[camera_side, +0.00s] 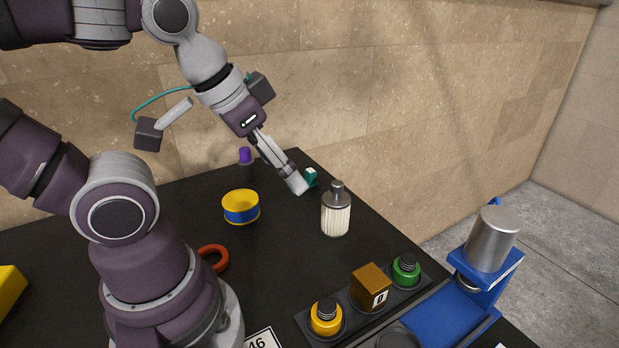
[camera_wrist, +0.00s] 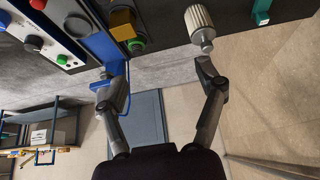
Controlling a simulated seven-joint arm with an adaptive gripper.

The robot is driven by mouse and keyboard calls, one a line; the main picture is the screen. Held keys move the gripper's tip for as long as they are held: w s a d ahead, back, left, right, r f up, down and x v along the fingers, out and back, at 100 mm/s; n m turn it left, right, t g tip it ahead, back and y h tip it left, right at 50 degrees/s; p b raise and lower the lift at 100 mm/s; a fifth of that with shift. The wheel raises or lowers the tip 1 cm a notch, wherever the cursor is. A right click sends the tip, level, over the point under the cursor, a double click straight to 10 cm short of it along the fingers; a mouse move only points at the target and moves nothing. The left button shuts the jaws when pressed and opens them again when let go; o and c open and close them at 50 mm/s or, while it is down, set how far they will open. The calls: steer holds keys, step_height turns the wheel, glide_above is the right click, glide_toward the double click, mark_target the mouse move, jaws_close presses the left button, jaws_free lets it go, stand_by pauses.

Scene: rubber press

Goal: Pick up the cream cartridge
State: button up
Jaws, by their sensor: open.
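The cream cartridge (camera_side: 336,216) is a ribbed cream cylinder with a grey neck and cap. It stands upright on the black table in the side view. It also shows at the top of the wrist view (camera_wrist: 200,18), just beyond the tip of the right-hand finger. My gripper (camera_side: 298,183) is above the table, left of and behind the cartridge in the side view, apart from it. In the wrist view my gripper (camera_wrist: 163,70) has its two fingers spread wide with nothing between them.
A teal block (camera_side: 311,177) is close by my fingertips in the side view. A blue-and-yellow tin (camera_side: 241,207), a purple-capped bottle (camera_side: 245,163) and a red ring (camera_side: 213,258) are to the left. A rack (camera_side: 337,297) and a blue press (camera_side: 448,310) stand in front.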

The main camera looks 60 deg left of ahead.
steer(key=shift+o, duration=1)
